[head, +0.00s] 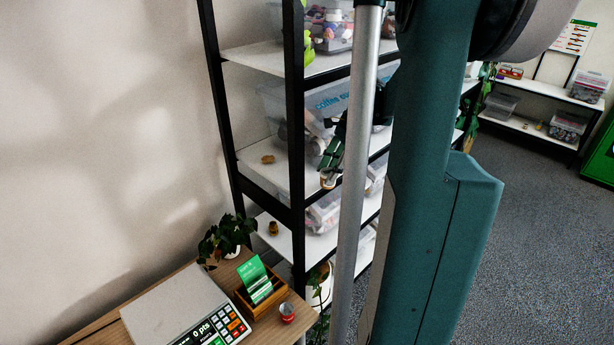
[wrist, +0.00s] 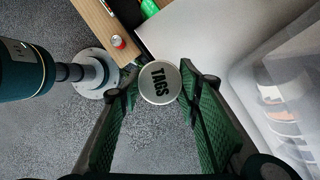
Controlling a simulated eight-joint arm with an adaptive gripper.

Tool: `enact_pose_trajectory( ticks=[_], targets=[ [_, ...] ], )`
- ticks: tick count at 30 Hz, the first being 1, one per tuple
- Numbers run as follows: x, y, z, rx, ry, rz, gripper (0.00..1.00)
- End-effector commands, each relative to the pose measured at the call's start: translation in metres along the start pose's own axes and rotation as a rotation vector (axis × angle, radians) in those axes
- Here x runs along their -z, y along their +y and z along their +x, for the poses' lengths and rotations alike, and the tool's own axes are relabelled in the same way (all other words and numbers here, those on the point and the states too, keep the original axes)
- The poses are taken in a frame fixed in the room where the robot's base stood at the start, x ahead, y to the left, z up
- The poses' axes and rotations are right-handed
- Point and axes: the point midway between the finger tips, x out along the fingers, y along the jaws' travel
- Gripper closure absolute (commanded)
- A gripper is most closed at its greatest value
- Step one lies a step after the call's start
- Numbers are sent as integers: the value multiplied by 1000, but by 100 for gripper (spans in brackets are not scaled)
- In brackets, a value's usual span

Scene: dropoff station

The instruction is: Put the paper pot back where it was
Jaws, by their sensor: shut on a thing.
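My gripper (head: 329,172) is at the shelf rack, in front of the middle shelf. The pot appears to be held above the shelf edge, with the floor and desk far below in the wrist view. I cannot tell whether it is the paper pot; no label says paper.
A white shelf (head: 252,153) bears a small brown item (head: 267,159) and a clear bin (head: 275,98) behind the gripper. Another small brown item (head: 273,228) sits on the lower shelf. The desk holds a scale (head: 180,305), a card holder (head: 262,292) and a red can (head: 287,312).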

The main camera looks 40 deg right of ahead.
Motion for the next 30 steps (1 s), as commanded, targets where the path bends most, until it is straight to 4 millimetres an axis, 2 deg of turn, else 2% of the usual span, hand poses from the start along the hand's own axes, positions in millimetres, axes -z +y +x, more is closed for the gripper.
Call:
enact_pose_trajectory(
  ticks=[3, 7, 23, 30],
  targets=[
    [-19, 0, 6, -1, 0, -2, 84],
    [-30, 0, 11, -1, 0, 0, 84],
    [-37, 0, 15, -1, 0, 0, 84],
    [-57, 0, 22, 0, 0, -1, 84]
  ],
)
